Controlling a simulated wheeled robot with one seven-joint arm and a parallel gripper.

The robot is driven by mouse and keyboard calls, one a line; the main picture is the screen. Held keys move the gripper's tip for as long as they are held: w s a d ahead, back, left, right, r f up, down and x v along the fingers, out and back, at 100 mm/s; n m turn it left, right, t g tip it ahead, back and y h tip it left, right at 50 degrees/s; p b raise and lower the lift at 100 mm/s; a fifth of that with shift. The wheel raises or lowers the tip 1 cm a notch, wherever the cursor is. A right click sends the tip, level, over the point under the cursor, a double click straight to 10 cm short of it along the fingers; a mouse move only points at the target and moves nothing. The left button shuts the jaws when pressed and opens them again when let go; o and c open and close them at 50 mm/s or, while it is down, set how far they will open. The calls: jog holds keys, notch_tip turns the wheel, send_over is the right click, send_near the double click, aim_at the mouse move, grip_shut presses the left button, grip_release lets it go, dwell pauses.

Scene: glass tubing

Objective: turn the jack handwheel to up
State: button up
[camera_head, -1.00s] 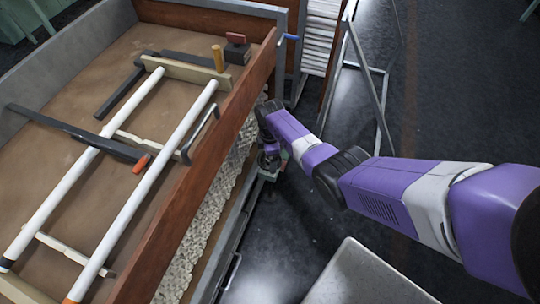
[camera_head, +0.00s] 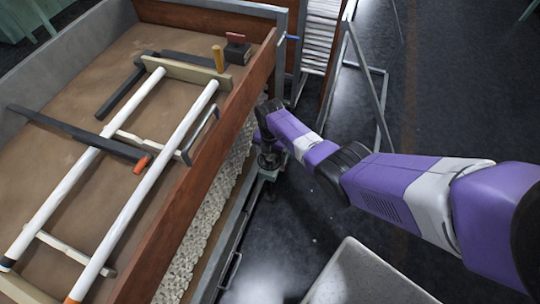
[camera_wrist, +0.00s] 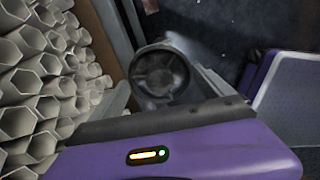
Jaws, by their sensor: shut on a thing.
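The jack handwheel (camera_wrist: 160,76) is a dark round wheel with spokes, seen face-on in the wrist view. My gripper (camera_wrist: 163,88) has a pale grey finger on each side of it and is shut on its rim. In the head view my gripper (camera_head: 269,160) is low beside the outer side of the bench, at the jack. There the wheel is mostly hidden by my wrist and cannot be told apart clearly. Whether the jack is up or down cannot be told.
Stacked pale hexagonal tubes (camera_wrist: 40,80) fill the space left of the wheel. A wooden-sided bench (camera_head: 195,170) carries two long white tubes (camera_head: 150,180). A metal frame (camera_head: 370,80) stands behind my arm. A grey box top (camera_head: 365,275) is at the front; dark floor lies between.

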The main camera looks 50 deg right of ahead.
aim_at(270, 157)
jog(key=n, duration=0.4)
jog(key=shift+n, duration=2.2)
jog(key=o, duration=1.1)
jog(key=shift+r+p, duration=1.65)
jog(key=shift+r, duration=2.3)
jog(key=shift+s, duration=0.1)
